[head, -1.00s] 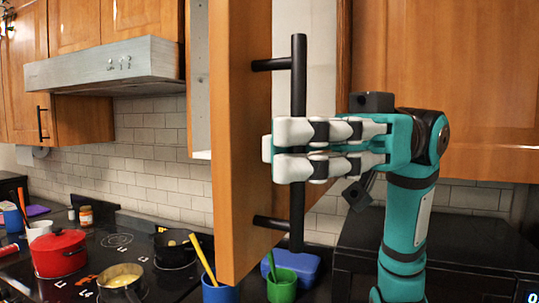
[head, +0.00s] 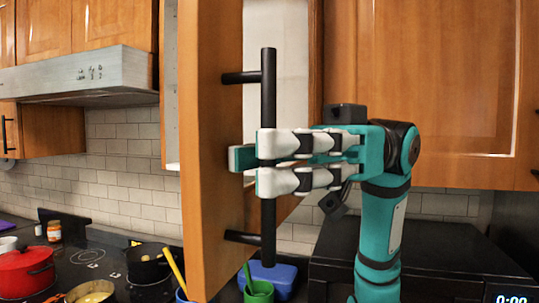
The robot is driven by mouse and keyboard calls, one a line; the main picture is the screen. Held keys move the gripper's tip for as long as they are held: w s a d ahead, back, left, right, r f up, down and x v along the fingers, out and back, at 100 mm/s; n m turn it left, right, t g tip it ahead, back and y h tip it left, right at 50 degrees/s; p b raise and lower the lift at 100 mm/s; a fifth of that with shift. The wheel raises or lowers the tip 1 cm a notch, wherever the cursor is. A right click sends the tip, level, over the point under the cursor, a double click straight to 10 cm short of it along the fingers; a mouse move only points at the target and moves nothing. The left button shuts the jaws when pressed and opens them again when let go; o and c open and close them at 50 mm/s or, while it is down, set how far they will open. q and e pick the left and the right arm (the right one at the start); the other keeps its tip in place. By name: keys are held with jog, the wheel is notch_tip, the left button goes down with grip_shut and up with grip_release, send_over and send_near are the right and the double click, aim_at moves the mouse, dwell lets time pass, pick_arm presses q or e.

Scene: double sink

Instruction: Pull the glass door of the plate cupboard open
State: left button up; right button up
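The cupboard door (head: 205,215) stands swung open, seen nearly edge-on as a wooden panel; its glass cannot be made out. Its long black handle (head: 268,90) runs upright on two posts at the panel's right side. My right gripper (head: 250,160) surrounds the middle of the handle. Two white-tipped fingers lie in front of the handle and the opposing finger shows behind it, near the door. The fingers hide part of the handle, and whether they press on it is not clear. My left gripper is not in view.
The cupboard's pale interior (head: 171,90) shows left of the door. A red pot (head: 22,275) and pans stand on the hob at lower left. A green cup (head: 259,291) and a blue box (head: 277,272) sit below the handle. Closed wooden cabinets (head: 430,80) fill the right.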

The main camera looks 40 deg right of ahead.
jog(key=d, duration=1.2)
jog(key=shift+w, duration=0.25)
